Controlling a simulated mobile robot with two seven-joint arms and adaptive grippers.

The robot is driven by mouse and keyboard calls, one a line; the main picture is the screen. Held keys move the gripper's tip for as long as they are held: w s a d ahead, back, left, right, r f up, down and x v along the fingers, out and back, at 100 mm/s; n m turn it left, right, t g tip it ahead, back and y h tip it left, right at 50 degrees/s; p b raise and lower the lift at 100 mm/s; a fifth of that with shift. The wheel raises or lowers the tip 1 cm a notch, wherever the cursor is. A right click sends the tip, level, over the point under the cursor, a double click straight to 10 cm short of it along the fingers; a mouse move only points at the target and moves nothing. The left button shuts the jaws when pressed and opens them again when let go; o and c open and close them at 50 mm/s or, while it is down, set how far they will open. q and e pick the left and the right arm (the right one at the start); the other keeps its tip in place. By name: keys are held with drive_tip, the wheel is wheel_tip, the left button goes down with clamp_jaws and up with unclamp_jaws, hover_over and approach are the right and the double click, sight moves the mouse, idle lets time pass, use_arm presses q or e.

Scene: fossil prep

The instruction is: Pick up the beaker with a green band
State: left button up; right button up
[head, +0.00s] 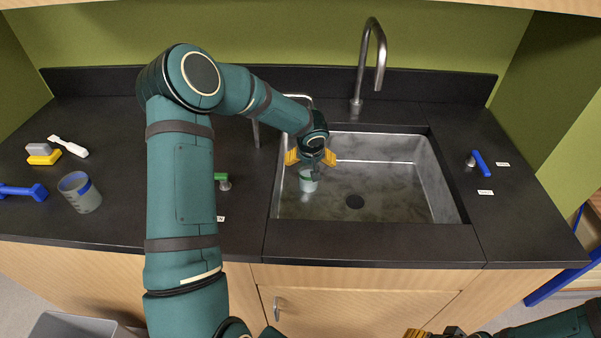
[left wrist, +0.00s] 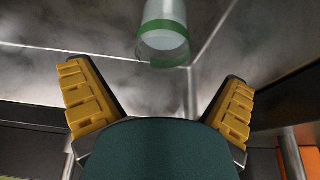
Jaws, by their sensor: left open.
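The beaker with a green band (head: 308,182) is in the left part of the sink, partly hidden under my left gripper (head: 311,158). In the left wrist view the pale beaker (left wrist: 164,38) shows at top centre, its green band near the open rim. My left gripper (left wrist: 156,76) is open and empty there, its yellow fingers spread wide, with the beaker beyond them and not between them. I see no contact. My right gripper (head: 435,333) shows only in part at the bottom edge of the head view; its jaws cannot be made out.
The steel sink (head: 400,190) has walls around the beaker and a tall faucet (head: 374,60) behind. A beaker with a blue band (head: 80,192) stands on the left counter near a blue tool (head: 22,191) and a white brush (head: 68,146). Valve handles flank the sink.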

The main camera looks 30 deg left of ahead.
sight(309, 170)
use_arm(q)
drive_tip(key=x, duration=0.7)
drive_tip(key=shift+w+a+f+b, duration=0.15)
drive_tip(key=shift+w+a+b, duration=0.15)
drive_tip(key=shift+a, duration=0.1)
drive_tip(key=c, duration=1.1)
drive_tip(key=shift+c, duration=0.4)
